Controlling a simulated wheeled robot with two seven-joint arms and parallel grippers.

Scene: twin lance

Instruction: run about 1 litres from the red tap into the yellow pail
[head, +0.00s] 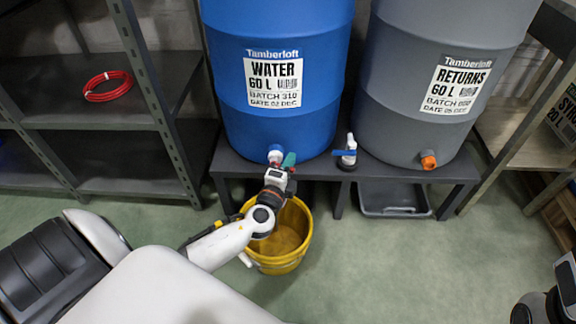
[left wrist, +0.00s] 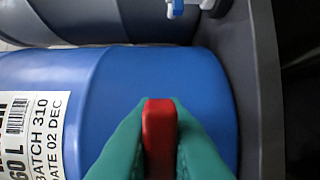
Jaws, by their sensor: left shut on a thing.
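The blue water drum (head: 275,120) stands on a dark bench, with the tap that has a red lever (left wrist: 160,138) low on its front. My left gripper (head: 285,162) has green fingertips closed on that lever, one on each side, as the left wrist view shows (left wrist: 160,135). The tap's white and blue body (head: 275,150) shows just above the gripper; its spout is hidden. The yellow pail (head: 280,266) stands upright on the floor below, partly covered by my left arm. I see no clear stream, and cannot tell whether the pail holds water.
A grey returns drum (head: 425,90) with an orange outlet (head: 428,160) stands at right. A blue-handled white tap (head: 347,152) is on the bench between the drums. A grey tray (head: 393,199) lies under the bench. A shelf with a red hose coil (head: 107,86) is at left.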

